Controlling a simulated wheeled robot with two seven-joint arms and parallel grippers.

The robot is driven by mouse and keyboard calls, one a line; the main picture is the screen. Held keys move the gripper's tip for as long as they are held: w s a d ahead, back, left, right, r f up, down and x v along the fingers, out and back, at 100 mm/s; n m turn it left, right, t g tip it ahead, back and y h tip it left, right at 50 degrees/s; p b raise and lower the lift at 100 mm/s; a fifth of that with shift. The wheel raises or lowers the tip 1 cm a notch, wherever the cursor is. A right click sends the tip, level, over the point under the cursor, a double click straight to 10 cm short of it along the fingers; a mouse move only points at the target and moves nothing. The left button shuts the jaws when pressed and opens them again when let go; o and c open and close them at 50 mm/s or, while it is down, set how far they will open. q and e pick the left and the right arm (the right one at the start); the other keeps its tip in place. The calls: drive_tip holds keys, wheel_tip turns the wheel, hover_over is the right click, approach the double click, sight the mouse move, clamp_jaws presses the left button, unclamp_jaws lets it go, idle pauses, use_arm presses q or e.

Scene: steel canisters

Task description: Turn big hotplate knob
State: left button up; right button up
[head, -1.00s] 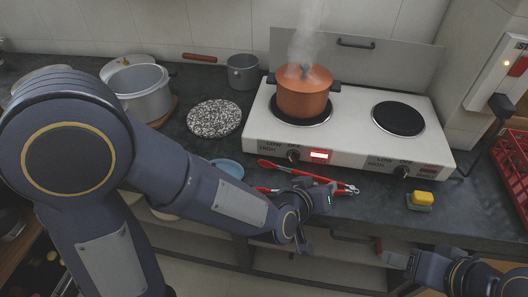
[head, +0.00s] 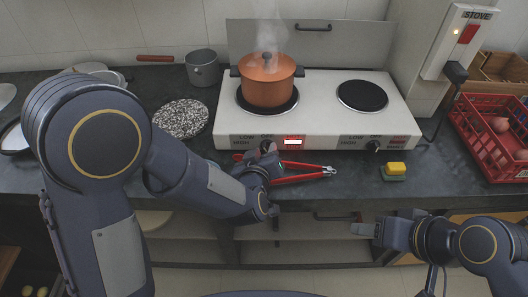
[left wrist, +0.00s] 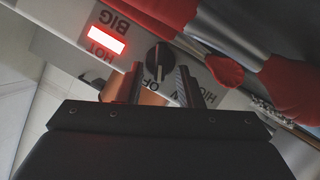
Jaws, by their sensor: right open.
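The white hotplate (head: 320,118) stands on the dark counter with two black burners. Its left knob (head: 267,146) is on the front panel, beside a lit red display. In the left wrist view the black knob (left wrist: 158,56) shows below the upside-down word BIG, with a pale pointer line. My left gripper (head: 268,157) is at this knob; in the wrist view its two fingers (left wrist: 160,70) are apart, one to each side of it. Whether they touch it I cannot tell. My right gripper (head: 363,229) is open and empty in front of the counter. The right knob (head: 373,146) is clear.
A steaming orange pot (head: 266,82) stands on the left burner. Red-handled tongs (head: 305,175) lie just in front of the hotplate, close to my left gripper. A yellow-green sponge (head: 395,171) lies to the right. A red crate (head: 485,140) stands at far right.

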use_arm(q)
clamp_jaws()
drive_tip(key=m+y+p, duration=0.1)
drive_tip(key=p, duration=0.1)
drive_tip(key=d+m+y+p, duration=0.1)
drive_tip(key=m+p, duration=0.1)
drive_tip(key=p, duration=0.1)
drive_tip(key=shift+r+p, duration=0.3)
drive_tip(key=shift+r, duration=0.05)
drive_tip(key=shift+f+m, duration=0.25)
drive_tip(key=shift+m, duration=0.15)
unclamp_jaws()
drive_tip(key=shift+s, duration=0.1)
